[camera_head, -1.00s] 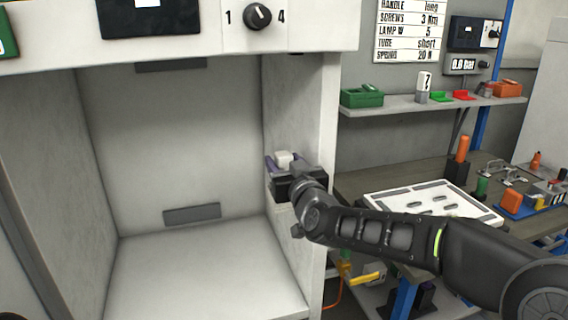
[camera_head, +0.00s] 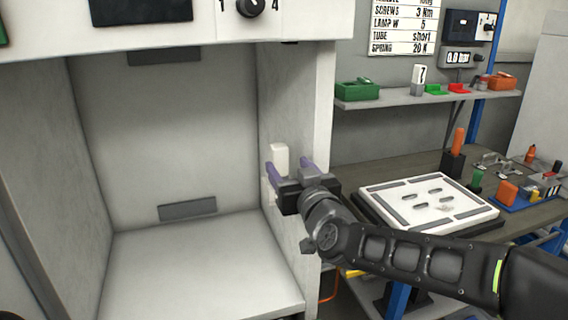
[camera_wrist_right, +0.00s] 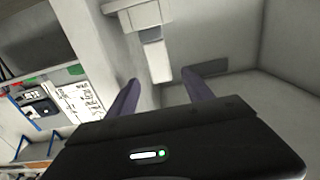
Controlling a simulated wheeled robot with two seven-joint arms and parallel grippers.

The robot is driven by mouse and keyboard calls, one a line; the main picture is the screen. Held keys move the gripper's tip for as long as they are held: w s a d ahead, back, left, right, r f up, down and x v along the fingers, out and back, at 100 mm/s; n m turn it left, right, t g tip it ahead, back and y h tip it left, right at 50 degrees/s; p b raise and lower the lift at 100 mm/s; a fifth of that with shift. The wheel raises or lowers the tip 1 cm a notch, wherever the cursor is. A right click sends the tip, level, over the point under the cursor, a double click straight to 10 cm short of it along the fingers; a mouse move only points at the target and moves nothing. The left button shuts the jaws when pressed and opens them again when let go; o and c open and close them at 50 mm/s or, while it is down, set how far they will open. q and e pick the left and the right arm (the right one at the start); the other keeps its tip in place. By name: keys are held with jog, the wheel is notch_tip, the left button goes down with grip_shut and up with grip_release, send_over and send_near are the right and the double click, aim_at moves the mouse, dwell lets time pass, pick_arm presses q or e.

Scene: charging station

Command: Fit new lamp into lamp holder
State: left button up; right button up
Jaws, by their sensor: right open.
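A white upright piece (camera_head: 279,157), which looks like the lamp at its holder, is at the inner right wall of the cabinet. In the right wrist view it shows as a pale narrow part (camera_wrist_right: 158,62) joined to a wider white part (camera_wrist_right: 145,15). I cannot tell for sure which part is lamp and which is holder. My right gripper (camera_head: 288,164) is open, its purple fingers spread either side of the piece in the picture. In the wrist view the gripper (camera_wrist_right: 161,78) is empty, and the piece appears beyond the fingertips. My left gripper is not in view.
The cabinet floor (camera_head: 190,265) is clear. The cabinet's right front edge (camera_head: 323,120) stands close to my right arm. To the right are a white tray (camera_head: 425,203) on a bench, an orange-handled tool (camera_head: 458,142), and a shelf with a green box (camera_head: 357,90).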

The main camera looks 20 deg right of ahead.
jog(key=shift+s, duration=0.25)
dwell(0.6)
jog(key=s+a+f+g+y, duration=0.1)
jog(key=s+a+f+g, duration=0.15)
jog(key=f, duration=0.95)
jog(key=s+a+f+m+g+y, duration=0.1)
jog(key=s+a+f+g, duration=0.15)
jog(key=f, duration=0.85)
jog(key=s+a+f+g, duration=0.2)
jog(key=a+f+g, duration=0.15)
jog(key=f, duration=0.85)
jog(key=s+a+f+m+g+y, duration=0.1)
jog(key=s+f+g, duration=0.8)
jog(key=s+f, duration=1.5)
jog(key=shift+s+a+m, duration=0.3)
jog(key=shift+s+a, duration=0.35)
jog(key=shift+s, duration=0.4)
